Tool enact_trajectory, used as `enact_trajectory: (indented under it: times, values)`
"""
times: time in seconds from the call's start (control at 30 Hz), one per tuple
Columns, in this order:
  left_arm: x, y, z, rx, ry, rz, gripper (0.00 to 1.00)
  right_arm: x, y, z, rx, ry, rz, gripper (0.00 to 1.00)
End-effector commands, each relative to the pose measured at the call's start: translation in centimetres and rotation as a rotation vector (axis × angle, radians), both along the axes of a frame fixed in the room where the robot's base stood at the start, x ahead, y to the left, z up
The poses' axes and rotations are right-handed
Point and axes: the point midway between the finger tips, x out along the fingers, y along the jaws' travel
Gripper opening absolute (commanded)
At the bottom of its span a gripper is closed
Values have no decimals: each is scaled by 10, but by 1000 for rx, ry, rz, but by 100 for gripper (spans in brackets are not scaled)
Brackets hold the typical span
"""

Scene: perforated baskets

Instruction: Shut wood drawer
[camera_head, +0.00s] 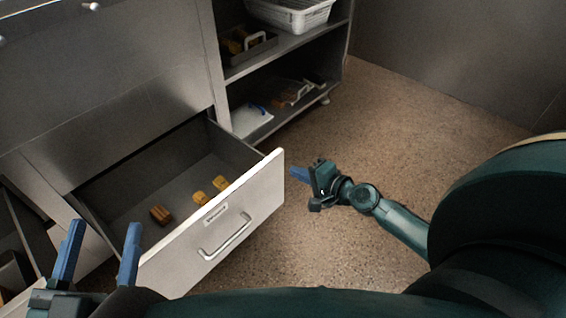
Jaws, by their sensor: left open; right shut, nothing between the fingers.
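The drawer (262,190) is pulled out from the grey cabinet, with a pale front panel, a small label and a metal bar handle (225,238). Inside lie two yellow blocks (211,190) and a brown block (161,214). My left gripper (100,240) is open with blue fingers, at the lower left near the left end of the drawer front; whether it touches cannot be told. My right gripper (298,174) is shut and empty, just right of the drawer front's right end, its blue fingertips close to the panel edge.
Open shelves (290,45) behind the drawer hold a white perforated basket (291,14), a dark tray (247,43) and a white item with blue (249,119). Another open compartment (20,235) is at the far left. The speckled floor right of the drawer is clear except for my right arm.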

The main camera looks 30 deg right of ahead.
Motion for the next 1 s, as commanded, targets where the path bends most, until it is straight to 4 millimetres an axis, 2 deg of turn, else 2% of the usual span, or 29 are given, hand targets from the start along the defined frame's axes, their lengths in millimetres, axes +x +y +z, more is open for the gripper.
enact_trajectory:
  times: [0.03,0.13,0.33,1.0]
  values:
    - [0,0,-2,0,2,0,57,11,3,-3,2,-4,-1,0]
    - [0,0,1,0,-2,0,57,27,10,-3,1,-4,-1,0]
    - [0,0,-2,-2,17,1,57,48,17,-5,0,-1,0,0]
    - [0,-1,-2,-10,25,3,57,60,25,-5,1,-2,0,0]
